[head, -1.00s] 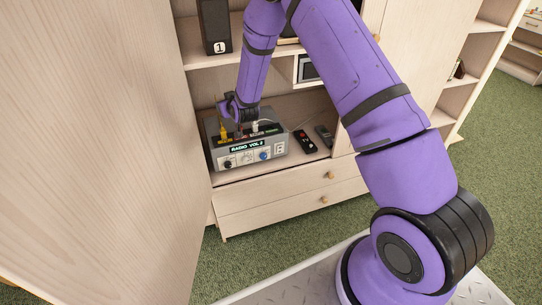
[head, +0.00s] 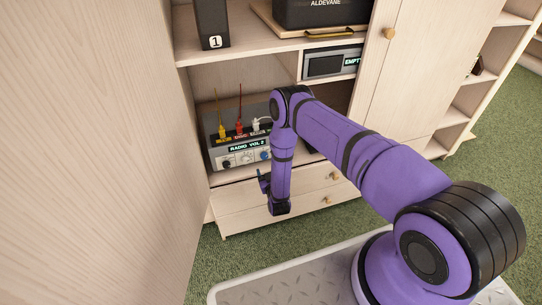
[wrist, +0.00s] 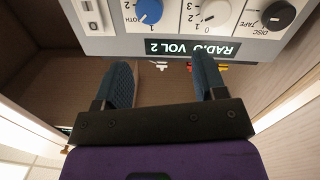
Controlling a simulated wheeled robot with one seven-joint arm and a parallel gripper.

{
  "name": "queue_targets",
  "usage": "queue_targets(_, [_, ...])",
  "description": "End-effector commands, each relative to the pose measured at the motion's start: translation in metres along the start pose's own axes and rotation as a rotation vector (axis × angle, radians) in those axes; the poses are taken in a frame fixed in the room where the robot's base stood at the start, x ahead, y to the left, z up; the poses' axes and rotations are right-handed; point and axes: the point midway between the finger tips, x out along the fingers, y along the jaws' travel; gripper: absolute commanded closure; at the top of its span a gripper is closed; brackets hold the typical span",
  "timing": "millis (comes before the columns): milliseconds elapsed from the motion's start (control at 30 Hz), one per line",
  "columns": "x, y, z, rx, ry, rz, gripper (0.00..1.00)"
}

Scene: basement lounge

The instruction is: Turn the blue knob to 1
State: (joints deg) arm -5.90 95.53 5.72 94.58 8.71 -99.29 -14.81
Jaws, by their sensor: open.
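The blue knob (wrist: 149,11) is on the front panel of a grey radio box (head: 228,165), and in the wrist view it is at the top edge, partly cut off. A light mark shows on it, but I cannot tell its exact setting. In the head view the blue knob (head: 264,155) sits just left of my forearm. The panel appears upside down in the wrist view, with the label "RADIO VOL 2" near my fingers. My gripper (wrist: 162,68) is open and empty, in front of and below the panel, apart from the knob.
A white knob (wrist: 215,12), a black knob (wrist: 278,14) and a white switch (wrist: 90,14) flank the blue knob. Yellow, red and white plugs (head: 239,128) stand on the box. Drawers (head: 245,200) lie below; a large wooden panel (head: 90,150) closes the left side.

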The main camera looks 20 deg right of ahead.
Motion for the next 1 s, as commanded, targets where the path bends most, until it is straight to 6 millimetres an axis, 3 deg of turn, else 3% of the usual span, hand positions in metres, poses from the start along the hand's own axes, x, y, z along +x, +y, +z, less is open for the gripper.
queue_targets(100, [-0.015, -0.001, 0.017, -0.008, 0.017, 0.009, 0.35])
queue_targets(267, [-0.018, -0.001, 0.022, -0.011, 0.028, 0.014, 0.35])
queue_targets(433, [0.002, 0.0, 0.021, -0.01, 0.029, 0.016, 0.35])
queue_targets(800, [0.064, 0.0, 0.019, -0.01, 0.028, 0.015, 0.35])
queue_targets(1000, [0.083, 0.0, 0.019, -0.01, 0.026, 0.015, 0.35])
